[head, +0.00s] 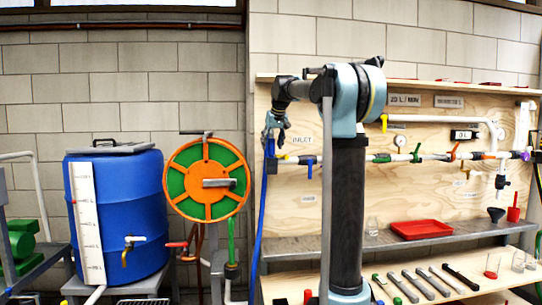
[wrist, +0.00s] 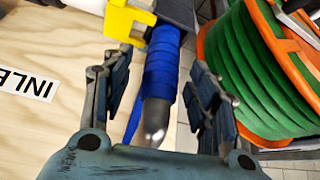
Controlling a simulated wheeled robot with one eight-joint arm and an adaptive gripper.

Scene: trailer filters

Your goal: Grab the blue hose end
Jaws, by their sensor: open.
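The blue hose (head: 263,215) hangs down at the left edge of the plywood panel in the head view. Its upper end (head: 271,148) is next to my gripper (head: 275,128). In the wrist view the blue hose end (wrist: 162,62) is a ribbed blue sleeve with a rounded grey metal tip (wrist: 154,124) pointing toward my palm. My gripper (wrist: 160,75) is open, with one finger on each side of the sleeve. Gaps show between the fingers and the sleeve. The sleeve's far end meets a dark grey fitting (wrist: 176,12).
A yellow part (wrist: 128,20) sits beside the hose end, with the INLET label (wrist: 28,82) on the plywood to the left. The orange and green hose reel (head: 206,178) stands close by on the left, beyond it a blue barrel (head: 125,215).

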